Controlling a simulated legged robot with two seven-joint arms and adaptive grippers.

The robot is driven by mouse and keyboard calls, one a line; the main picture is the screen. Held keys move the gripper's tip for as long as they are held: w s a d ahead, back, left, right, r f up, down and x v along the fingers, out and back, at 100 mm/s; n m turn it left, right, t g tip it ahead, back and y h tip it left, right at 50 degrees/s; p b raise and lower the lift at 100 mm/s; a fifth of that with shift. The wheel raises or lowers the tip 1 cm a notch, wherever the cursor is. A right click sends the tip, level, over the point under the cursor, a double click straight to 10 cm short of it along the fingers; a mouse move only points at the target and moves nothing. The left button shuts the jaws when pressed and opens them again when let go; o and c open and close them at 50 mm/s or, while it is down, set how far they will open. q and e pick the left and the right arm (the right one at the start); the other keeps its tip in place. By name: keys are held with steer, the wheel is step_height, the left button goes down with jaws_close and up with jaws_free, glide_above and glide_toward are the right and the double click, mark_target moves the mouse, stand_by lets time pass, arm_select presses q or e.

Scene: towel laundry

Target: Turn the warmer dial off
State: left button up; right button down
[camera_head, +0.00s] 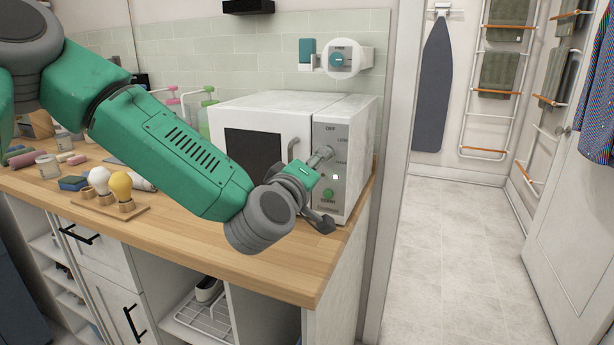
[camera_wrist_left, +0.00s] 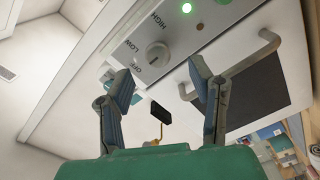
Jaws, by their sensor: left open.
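The warmer (camera_head: 264,107) is a white box with a dark window and a grey control panel, standing on the wooden counter. Its round dial (camera_wrist_left: 157,54) shows in the left wrist view, with OFF, LOW and HIGH lettering around it. I cannot tell clearly which mark the dial points to. A green light (camera_wrist_left: 186,8) glows on the panel. My left gripper (camera_wrist_left: 160,74) is open and empty, its two fingers to either side of the dial in that view and apart from it. In the head view the left gripper (camera_head: 318,192) is in front of the panel. My right gripper is out of view.
The warmer's door handle (camera_wrist_left: 262,50) is close to one finger. Light bulbs on a wooden holder (camera_head: 110,205), jars and bottles stand at the counter's left. The counter (camera_head: 290,270) is clear at its front right edge. A doorway with open floor is at the right.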

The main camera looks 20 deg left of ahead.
arm_select(q)
steer(key=s, duration=0.5)
steer(key=shift+s+a, duration=0.15)
steer(key=shift+s, duration=0.15)
steer(key=shift+f, duration=0.1)
